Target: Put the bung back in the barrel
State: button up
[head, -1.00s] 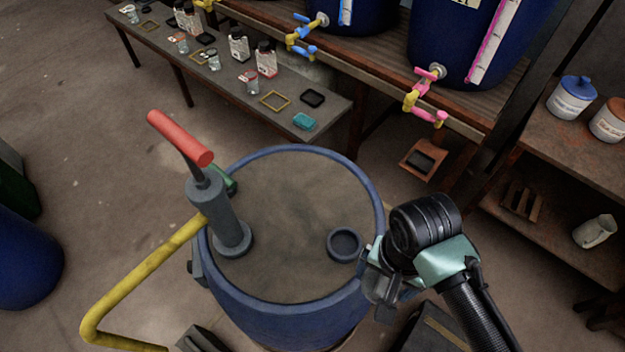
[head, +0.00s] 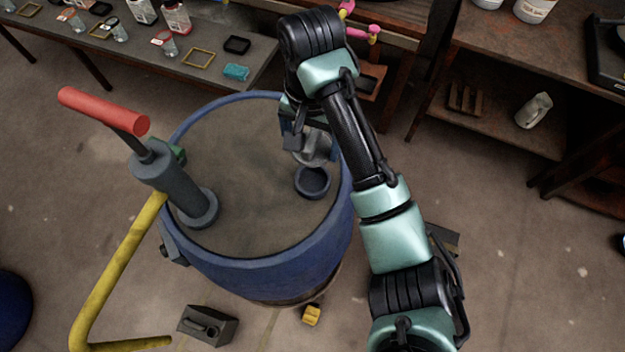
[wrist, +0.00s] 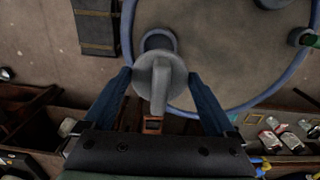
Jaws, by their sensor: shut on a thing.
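The blue barrel (head: 265,275) stands upright with a flat, dusty top. A dark round collar with an open hole (head: 313,183) sits on the right part of that top; its ring also shows in the wrist view (wrist: 158,40). My gripper (head: 306,142) is over the barrel top, just beyond the collar. It is shut on the grey bung (head: 318,150), a round piece with a raised grip. In the wrist view the bung (wrist: 160,82) is between my two fingers and overlaps the collar's near edge. I cannot tell its exact height above the barrel.
A grey pump with a red handle (head: 105,110) stands on the barrel's left side, with a yellow pipe (head: 118,270) beside it. A bench with jars and trays (head: 215,75) is behind. Shelves (head: 480,140) stand at the right. A dark box (head: 208,325) lies on the floor in front.

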jog(key=shift+s+f, duration=0.2)
jog(key=shift+f, duration=0.2)
jog(key=shift+m, duration=0.3)
notch_tip(320, 180, down, 10)
jog(key=b, duration=0.3)
jog(key=shift+d+r, duration=0.1)
jog(key=o, duration=1)
jog(key=shift+r, duration=0.1)
notch_tip(320, 180, up, 12)
jog(key=p, duration=0.4)
